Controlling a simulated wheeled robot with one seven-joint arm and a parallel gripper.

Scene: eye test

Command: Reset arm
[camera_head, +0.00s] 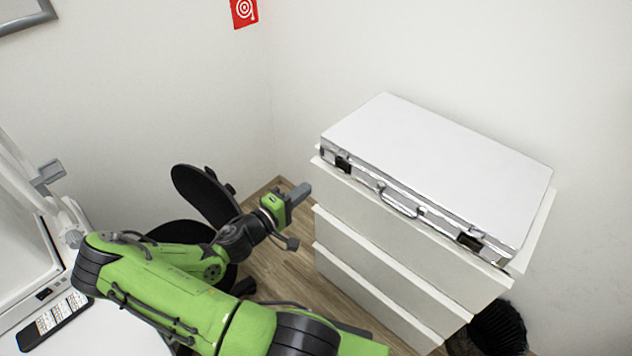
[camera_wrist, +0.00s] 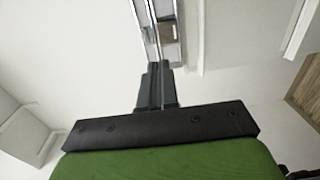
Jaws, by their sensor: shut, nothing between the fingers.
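My green arm reaches from the bottom of the head view, and my gripper (camera_head: 303,190) is in the air just left of the white drawer cabinet. In the wrist view my gripper (camera_wrist: 154,68) shows its two dark fingers together, with nothing between them. A closed silver-edged case (camera_head: 440,165) with a white lid lies on top of the cabinet. Part of its metal edge and a latch (camera_wrist: 168,33) show beyond the fingertips in the wrist view. I cannot tell from the wrist view how far the fingertips are from the case.
The white drawer cabinet (camera_head: 385,255) stands against the wall, its drawers slightly staggered. A black chair (camera_head: 205,195) is behind my arm. A white desk (camera_head: 110,325) with a phone-like device (camera_head: 52,322) is at lower left. A dark bin (camera_head: 498,325) stands right of the cabinet.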

